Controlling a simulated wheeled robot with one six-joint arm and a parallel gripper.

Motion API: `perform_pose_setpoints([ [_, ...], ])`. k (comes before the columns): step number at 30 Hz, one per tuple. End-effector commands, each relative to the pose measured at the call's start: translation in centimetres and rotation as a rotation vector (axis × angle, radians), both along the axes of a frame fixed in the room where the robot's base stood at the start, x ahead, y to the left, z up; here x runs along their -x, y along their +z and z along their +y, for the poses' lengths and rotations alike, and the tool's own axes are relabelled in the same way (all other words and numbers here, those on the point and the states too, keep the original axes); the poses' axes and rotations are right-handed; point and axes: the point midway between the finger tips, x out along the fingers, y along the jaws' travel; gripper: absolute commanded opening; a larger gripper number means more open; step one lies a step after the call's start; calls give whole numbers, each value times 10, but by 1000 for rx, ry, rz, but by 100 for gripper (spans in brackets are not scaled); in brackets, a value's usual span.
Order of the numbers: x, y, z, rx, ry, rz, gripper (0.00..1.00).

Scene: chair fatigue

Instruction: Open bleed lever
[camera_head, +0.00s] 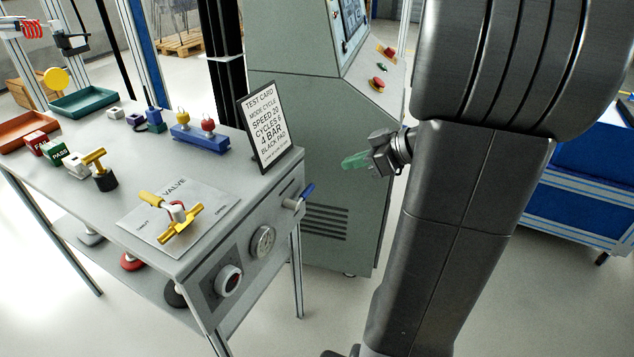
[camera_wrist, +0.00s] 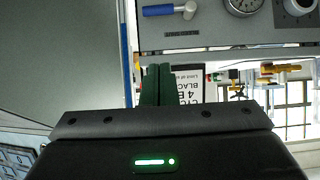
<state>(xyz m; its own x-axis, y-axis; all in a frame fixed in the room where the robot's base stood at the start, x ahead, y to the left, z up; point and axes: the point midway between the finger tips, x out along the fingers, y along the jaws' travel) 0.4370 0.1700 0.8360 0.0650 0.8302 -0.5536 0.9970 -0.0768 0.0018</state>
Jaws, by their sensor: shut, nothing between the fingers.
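The bleed lever appears to be the small lever with a blue handle (camera_head: 306,192) on the front panel of the grey test table (camera_head: 235,222), at its right end. In the head view its handle slants up and to the right from a metal fitting. In the wrist view the blue handle (camera_wrist: 160,10) lies level at the top, with the metal fitting at its right end. My gripper (camera_head: 352,161) is shut and empty, its green fingers pointing left, up and to the right of the lever in the picture and apart from it. The shut fingers (camera_wrist: 158,84) also show in the wrist view.
A gauge (camera_head: 263,242) and a round knob (camera_head: 229,280) sit on the same panel. A test card (camera_head: 264,125) stands on the table's right edge. A yellow-handled valve (camera_head: 180,222) is on the tabletop. A grey-green cabinet (camera_head: 300,90) stands behind my gripper.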

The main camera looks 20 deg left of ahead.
Motion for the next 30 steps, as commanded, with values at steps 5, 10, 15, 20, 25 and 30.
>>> perform_pose_setpoints([
  [5, 0, 0, 0, 1, -1, 1, 0],
  [10, 0, -7, 10, 1, 2, 3, 0],
  [15, -1, -25, 34, 3, 4, 4, 0],
  [20, -3, -45, 64, 4, 4, 5, 0],
  [25, -6, -67, 85, 4, 0, 6, 0],
  [30, -6, -88, 88, 4, -1, 4, 0],
])
